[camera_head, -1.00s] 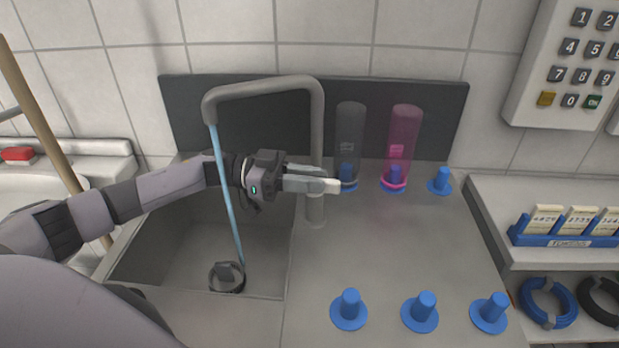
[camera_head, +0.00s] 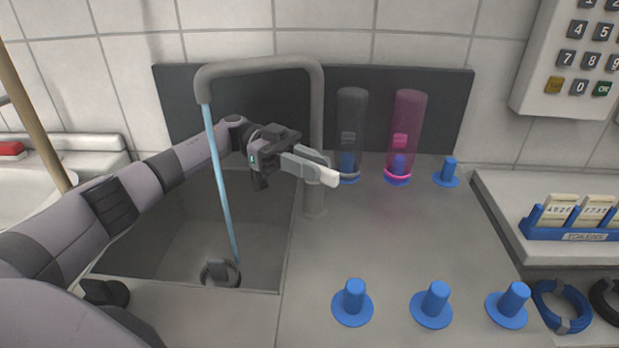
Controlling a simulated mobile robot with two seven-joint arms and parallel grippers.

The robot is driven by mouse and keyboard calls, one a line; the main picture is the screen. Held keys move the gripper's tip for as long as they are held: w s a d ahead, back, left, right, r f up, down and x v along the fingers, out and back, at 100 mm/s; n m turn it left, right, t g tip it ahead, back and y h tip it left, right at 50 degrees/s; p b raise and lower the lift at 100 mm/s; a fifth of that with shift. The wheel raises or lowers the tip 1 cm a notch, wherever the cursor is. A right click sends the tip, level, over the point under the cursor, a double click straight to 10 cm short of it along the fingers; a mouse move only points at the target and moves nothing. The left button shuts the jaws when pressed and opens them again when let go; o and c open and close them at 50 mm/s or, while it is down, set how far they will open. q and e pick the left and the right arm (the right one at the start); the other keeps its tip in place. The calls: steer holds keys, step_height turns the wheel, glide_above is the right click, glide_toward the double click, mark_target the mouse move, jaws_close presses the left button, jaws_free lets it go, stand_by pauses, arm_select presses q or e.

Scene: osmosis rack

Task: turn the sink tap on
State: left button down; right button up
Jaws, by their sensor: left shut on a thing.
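The grey sink tap (camera_head: 317,115) rises from the counter and arches left over the sink (camera_head: 190,240). A thin blue stream of water (camera_head: 222,185) runs from its spout down to the drain (camera_head: 219,273). My left gripper (camera_head: 322,174) reaches in from the left behind the stream, its fingers closed at the lower part of the tap column. The part of the tap between the fingers is hidden by them. My right gripper is not in view.
A grey clear bottle (camera_head: 351,115) and a pink one (camera_head: 407,125) stand on blue pegs right behind the tap. Several blue pegs (camera_head: 435,304) stand along the counter's front. A keypad (camera_head: 570,60) hangs at right. A wooden pole (camera_head: 35,120) leans at left.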

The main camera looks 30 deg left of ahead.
arm_select(q)
steer(key=shift+f+m+g+b, duration=0.15)
steer(key=shift+m+g+b, duration=0.15)
steer(key=shift+g, duration=0.2)
steer(key=shift+m+g+b, duration=0.4)
steer(key=shift+g+b, duration=0.15)
steer(key=shift+g, duration=0.05)
steer(key=c, duration=1.1)
jaws_free()
steer(key=shift+r, duration=0.2)
